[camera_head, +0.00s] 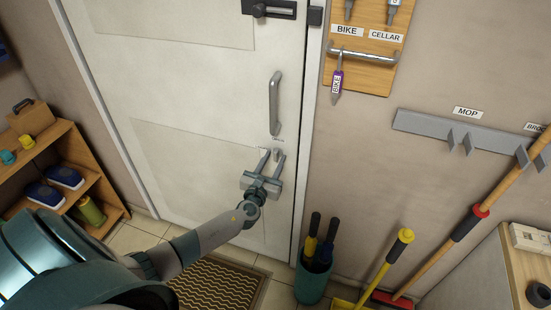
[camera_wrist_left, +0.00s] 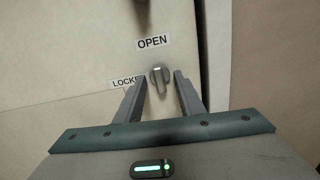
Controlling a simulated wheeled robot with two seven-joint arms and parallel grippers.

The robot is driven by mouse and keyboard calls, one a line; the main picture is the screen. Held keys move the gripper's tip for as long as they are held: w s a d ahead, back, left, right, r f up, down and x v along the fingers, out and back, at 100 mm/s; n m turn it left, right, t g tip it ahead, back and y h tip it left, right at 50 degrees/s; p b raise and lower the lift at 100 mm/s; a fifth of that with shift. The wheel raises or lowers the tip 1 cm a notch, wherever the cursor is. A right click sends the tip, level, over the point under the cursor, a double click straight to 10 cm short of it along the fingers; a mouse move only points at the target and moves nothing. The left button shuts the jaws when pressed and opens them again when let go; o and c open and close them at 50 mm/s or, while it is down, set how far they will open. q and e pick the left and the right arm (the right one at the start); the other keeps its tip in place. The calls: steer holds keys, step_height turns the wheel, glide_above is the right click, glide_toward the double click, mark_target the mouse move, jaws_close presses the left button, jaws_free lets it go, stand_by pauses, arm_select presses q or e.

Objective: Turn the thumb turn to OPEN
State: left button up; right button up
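The thumb turn (camera_wrist_left: 158,79) is a small grey knob on the white door (camera_head: 190,90), below the door's pull handle (camera_head: 275,103). In the left wrist view its grip stands about upright, with the OPEN label (camera_wrist_left: 153,41) above it and a partly hidden LOCKED label (camera_wrist_left: 124,83) to its left. My left gripper (camera_wrist_left: 158,92) is open, with one finger on each side of the thumb turn. A gap shows between the fingers and the knob. In the head view the left gripper (camera_head: 272,156) is at the door, and the thumb turn there is small between the fingertips. My right gripper is not in view.
A slide bolt (camera_head: 270,9) is at the door's top. Right of the door are a key board (camera_head: 365,75), a mop rack (camera_head: 460,130), a green bin (camera_head: 312,280) and leaning brooms. A wooden shelf (camera_head: 110,213) stands left. A doormat (camera_head: 215,285) lies below my left arm.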

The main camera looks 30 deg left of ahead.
mark_target(275, 157)
arm_select(q)
steer(key=shift+s, duration=0.1)
steer(key=shift+p+v, duration=0.45)
steer(key=shift+v, duration=1.05)
steer(key=v, duration=0.3)
steer(key=shift+r, duration=0.1)
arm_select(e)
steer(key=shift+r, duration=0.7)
